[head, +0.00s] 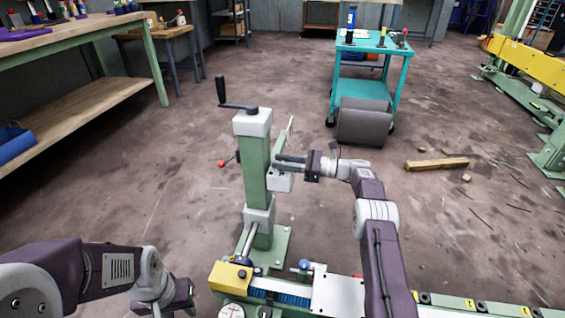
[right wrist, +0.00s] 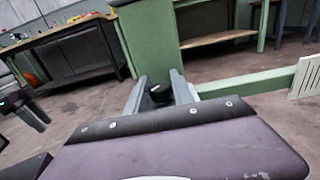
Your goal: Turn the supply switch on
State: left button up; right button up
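A grey box (head: 281,182) sits on the right side of a green column (head: 254,165). In the right wrist view a black knob (right wrist: 159,94), which looks like the supply switch, stands out in front of the green column face. My right gripper (head: 281,160) is at the box. Its two fingers (right wrist: 158,85) are apart, one on each side of the knob, with a narrow gap visible. Whether they touch it is hard to tell. My left gripper (head: 178,298) is low in the head view, away from the column, and its fingers are not clear there.
A black crank handle (head: 238,106) tops the column and a red-tipped lever (head: 222,164) juts left. A machine bed with a yellow block (head: 230,277) and white plate (head: 338,294) lies in front. A teal cart (head: 368,62) and wooden block (head: 437,164) stand on open floor behind.

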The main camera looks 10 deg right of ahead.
jog(key=shift+o, duration=0.8)
jog(key=shift+s+d+r+p, duration=0.1)
jog(key=shift+d+r+p, duration=0.1)
jog(key=shift+d+p, duration=0.2)
jog(key=p+v, duration=0.2)
jog(key=v, duration=0.6)
jog(key=shift+f+p, duration=0.2)
jog(key=shift+p, duration=0.2)
jog(key=shift+s+d, duration=0.1)
